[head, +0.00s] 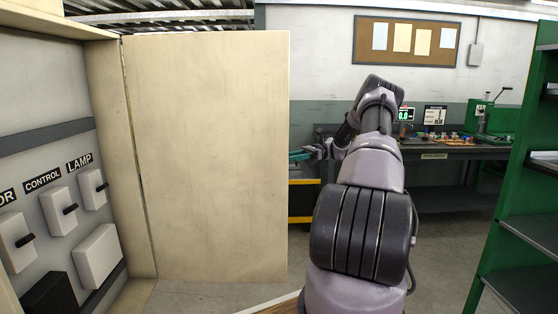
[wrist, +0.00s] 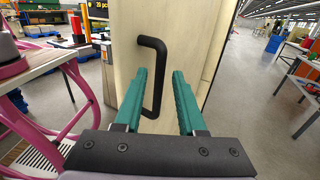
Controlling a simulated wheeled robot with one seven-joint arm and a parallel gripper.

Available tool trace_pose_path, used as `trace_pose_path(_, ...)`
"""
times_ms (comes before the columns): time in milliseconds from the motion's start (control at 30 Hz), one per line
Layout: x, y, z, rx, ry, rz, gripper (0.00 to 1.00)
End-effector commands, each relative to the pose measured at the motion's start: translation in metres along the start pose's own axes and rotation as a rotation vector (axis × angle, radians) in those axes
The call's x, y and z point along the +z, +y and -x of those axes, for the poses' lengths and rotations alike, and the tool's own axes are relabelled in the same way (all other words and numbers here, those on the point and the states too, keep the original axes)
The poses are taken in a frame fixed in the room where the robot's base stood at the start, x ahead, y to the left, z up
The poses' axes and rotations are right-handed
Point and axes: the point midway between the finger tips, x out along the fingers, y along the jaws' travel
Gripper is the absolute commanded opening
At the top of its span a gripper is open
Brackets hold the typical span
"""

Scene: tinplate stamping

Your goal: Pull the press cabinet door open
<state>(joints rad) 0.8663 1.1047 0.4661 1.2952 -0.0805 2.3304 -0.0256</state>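The cream press cabinet door (head: 207,150) stands wide open, hinged on its left edge to the cabinet frame (head: 118,160). Its inner face shows in the head view. The wrist view shows its outer face (wrist: 186,50) with a black bar handle (wrist: 160,70). My gripper (head: 300,156) is at the door's right edge in the head view, partly hidden by the door. In the wrist view my gripper (wrist: 159,72) has its teal fingers apart. The handle appears between them, touching neither; how deep it sits between them I cannot tell.
Inside the cabinet is a grey panel with switches (head: 58,210). A green shelf rack (head: 515,200) stands at the right. A workbench (head: 450,152) is at the back.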

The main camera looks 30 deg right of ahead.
Motion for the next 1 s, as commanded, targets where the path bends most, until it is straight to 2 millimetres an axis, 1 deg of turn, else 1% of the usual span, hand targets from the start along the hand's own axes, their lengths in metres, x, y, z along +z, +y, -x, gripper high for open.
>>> trace_pose_path(33, -0.001, -0.001, 0.011, -0.002, -0.001, 0.002, 0.4)
trace_pose_path(100, -0.001, 0.0, 0.024, -0.004, -0.001, 0.002, 0.4)
trace_pose_path(200, -0.001, -0.001, 0.037, 0.0, -0.002, 0.002, 0.4)
trace_pose_path(300, 0.0, 0.0, 0.045, 0.0, -0.001, 0.002, 0.4)
trace_pose_path(467, 0.0, 0.0, 0.05, 0.001, 0.0, 0.001, 0.4)
trace_pose_path(1000, 0.0, 0.0, 0.049, 0.0, 0.0, 0.0, 0.4)
